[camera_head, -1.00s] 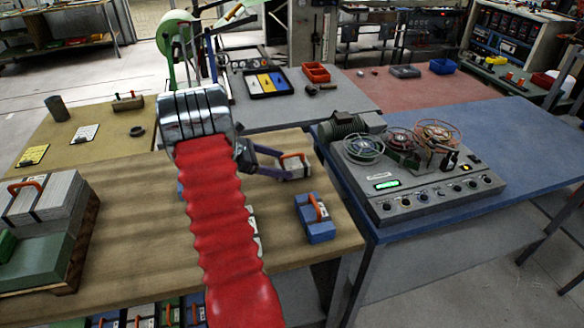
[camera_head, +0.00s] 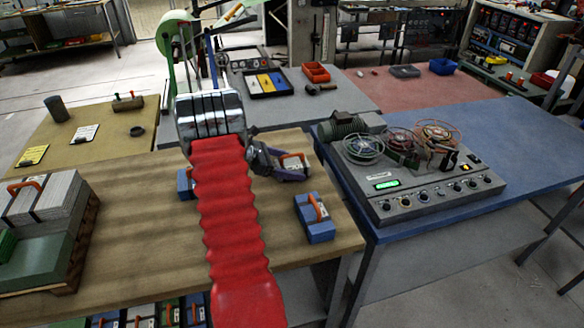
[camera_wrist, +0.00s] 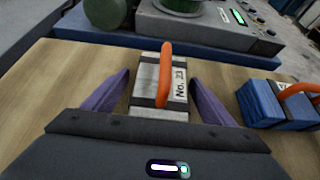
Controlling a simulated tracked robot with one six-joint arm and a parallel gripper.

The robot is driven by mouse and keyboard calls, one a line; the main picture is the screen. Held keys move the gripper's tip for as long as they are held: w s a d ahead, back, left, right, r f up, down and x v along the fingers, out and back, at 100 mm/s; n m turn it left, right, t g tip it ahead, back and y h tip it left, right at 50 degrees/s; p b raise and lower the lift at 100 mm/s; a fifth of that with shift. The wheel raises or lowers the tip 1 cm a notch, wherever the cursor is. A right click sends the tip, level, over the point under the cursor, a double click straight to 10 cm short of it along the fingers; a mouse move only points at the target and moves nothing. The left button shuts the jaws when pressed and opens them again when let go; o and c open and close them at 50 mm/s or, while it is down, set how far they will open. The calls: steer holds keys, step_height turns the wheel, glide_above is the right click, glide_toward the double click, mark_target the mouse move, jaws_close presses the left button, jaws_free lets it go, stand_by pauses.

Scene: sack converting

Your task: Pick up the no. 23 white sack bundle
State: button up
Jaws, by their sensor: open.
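The no. 23 white sack bundle (camera_wrist: 150,85) lies on the wooden table, with dark straps, an orange handle and a label reading "No. 23". In the head view, the white bundle (camera_head: 293,162) is partly hidden by my gripper. My gripper (camera_wrist: 161,79) is open, with one purple finger on each side of the bundle in the wrist view. Gaps show between both fingers and the bundle, so it is not gripped. In the head view, my gripper (camera_head: 290,174) is low over the table, just in front of the bundle.
A blue bundle (camera_head: 318,229) with an orange handle stands to the right on the wooden table (camera_head: 130,225). Another blue bundle (camera_head: 186,186) is partly behind my arm. A reel machine (camera_head: 425,187) stands on the blue table beyond. A stacked pale pile (camera_head: 50,205) is at left.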

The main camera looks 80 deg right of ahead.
steer(key=shift+c, duration=0.7)
steer(key=c, duration=1)
